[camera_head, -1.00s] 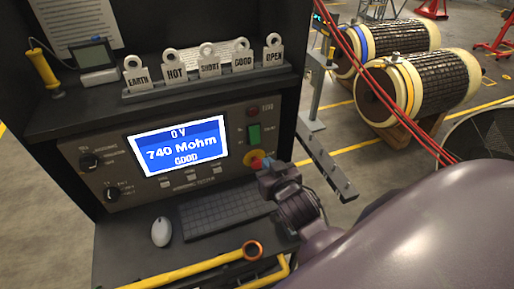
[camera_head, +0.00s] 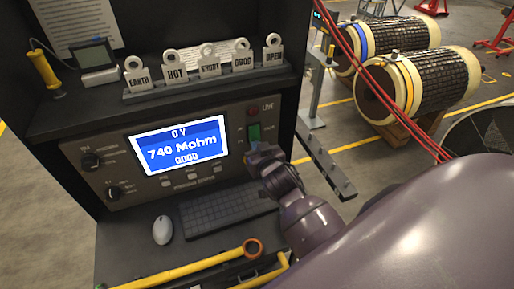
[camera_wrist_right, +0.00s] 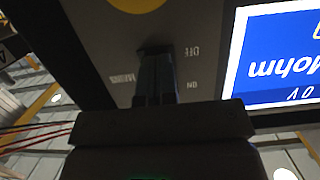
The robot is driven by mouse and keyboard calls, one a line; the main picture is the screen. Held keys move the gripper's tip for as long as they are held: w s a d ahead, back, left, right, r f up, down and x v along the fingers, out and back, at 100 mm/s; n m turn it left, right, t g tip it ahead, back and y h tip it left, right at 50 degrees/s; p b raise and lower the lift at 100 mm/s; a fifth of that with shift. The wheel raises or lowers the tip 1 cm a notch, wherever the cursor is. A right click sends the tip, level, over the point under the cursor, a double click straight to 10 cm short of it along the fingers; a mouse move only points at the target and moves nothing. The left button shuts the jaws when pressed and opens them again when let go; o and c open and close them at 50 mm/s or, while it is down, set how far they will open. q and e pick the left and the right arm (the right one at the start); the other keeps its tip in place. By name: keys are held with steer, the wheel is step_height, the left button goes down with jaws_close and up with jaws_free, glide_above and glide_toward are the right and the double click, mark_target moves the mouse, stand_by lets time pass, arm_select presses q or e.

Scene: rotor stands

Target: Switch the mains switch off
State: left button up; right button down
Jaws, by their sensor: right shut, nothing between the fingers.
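The mains switch (camera_head: 254,132) is a green rocker on the right of the tester's panel (camera_head: 238,124), below the LIVE lamp. My right gripper (camera_head: 257,150) is shut and empty, its fingertips in front of the panel just below the green rocker. In the right wrist view the shut fingers (camera_wrist_right: 155,68) point at the panel beside the upside-down OFF, ON and MAINS labels. They hide the switch there, and I cannot tell whether they touch it. My left gripper is not in view.
The screen (camera_head: 180,147) reads 0 V, 740 Mohm, GOOD. A yellow disc (camera_wrist_right: 137,4) lies close to the fingers. A keyboard (camera_head: 225,209) and mouse (camera_head: 162,230) lie below; a shelf with label tags (camera_head: 208,72) is above. A metal bar (camera_head: 325,165) sticks out on the right.

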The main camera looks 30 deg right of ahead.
arm_select(q)
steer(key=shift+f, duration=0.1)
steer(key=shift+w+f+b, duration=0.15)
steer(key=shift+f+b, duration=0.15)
steer(key=shift+b, duration=0.45)
arm_select(e)
steer(key=shift+f+t, duration=0.15)
steer(key=shift+t, duration=0.15)
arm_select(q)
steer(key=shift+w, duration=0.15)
arm_select(e)
steer(key=shift+w, duration=0.1)
arm_select(q)
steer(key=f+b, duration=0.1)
steer(key=b, duration=0.1)
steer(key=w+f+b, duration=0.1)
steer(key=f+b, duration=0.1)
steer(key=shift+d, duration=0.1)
arm_select(e)
steer(key=shift+w+d+f+t+h, duration=0.1)
steer(key=shift+w+f+t+h, duration=0.3)
steer(key=shift+t, duration=0.7)
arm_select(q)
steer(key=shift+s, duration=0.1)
arm_select(e)
steer(key=shift+s+f, duration=0.1)
